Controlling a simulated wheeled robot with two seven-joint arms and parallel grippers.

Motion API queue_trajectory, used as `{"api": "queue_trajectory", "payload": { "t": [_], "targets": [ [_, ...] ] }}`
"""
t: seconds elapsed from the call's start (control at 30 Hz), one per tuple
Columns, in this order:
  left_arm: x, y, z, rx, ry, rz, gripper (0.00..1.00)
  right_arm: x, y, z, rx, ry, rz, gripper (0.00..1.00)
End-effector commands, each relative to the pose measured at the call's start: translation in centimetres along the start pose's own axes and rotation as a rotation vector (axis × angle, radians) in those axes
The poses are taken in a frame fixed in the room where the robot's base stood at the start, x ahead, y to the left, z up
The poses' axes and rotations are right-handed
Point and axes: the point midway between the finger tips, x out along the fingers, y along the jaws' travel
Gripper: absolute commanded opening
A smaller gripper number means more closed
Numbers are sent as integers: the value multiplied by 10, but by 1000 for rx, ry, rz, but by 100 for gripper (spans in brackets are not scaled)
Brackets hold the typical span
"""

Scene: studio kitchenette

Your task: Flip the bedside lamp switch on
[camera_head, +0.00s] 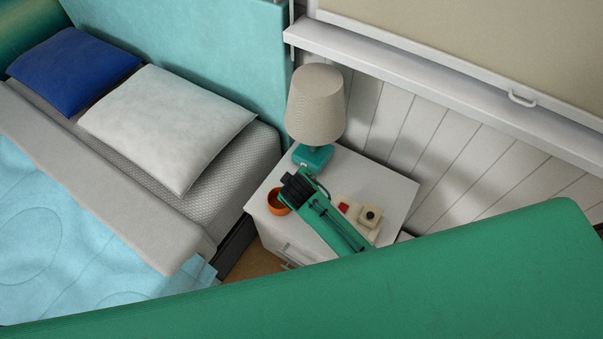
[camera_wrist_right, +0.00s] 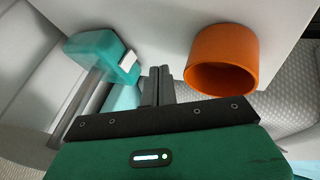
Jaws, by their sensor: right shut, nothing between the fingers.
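The bedside lamp (camera_head: 316,103) stands upright on the nightstand, with a beige shade that shows no clear glow and a teal base (camera_head: 313,156). In the right wrist view the teal base (camera_wrist_right: 95,50) is left of my fingers, with a small white switch (camera_wrist_right: 128,63) on its edge. My right gripper (camera_head: 301,178) reaches over the nightstand just in front of the lamp base. In the wrist view its fingers (camera_wrist_right: 158,72) are shut and empty, close to the switch; whether they touch is unclear. My left gripper is not in view.
An orange cup (camera_head: 277,203) stands beside my right gripper, and right of the fingers in the wrist view (camera_wrist_right: 222,60). A cream object with a red part (camera_head: 345,208) sits on the nightstand (camera_head: 392,192). The bed (camera_head: 95,240) is left; a panelled wall is behind.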

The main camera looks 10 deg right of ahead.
Motion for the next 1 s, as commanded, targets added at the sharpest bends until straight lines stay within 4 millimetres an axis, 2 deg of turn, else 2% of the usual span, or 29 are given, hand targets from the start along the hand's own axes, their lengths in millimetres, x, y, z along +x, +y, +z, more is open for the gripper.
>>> {"api": "queue_trajectory", "payload": {
  "t": [0.03,0.2,0.27,0.4,0.6,1.0],
  "targets": [
    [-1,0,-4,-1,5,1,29,11,0,0,0,-1,0,0],
    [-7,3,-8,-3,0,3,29,41,0,0,0,0,0,0],
    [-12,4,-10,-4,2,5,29,45,11,0,0,-1,3,0],
    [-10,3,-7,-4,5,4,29,54,26,2,1,-1,1,0],
    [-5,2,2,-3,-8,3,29,59,34,1,1,1,-1,0],
    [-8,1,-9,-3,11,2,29,59,34,2,1,0,-1,0]
  ]
}}
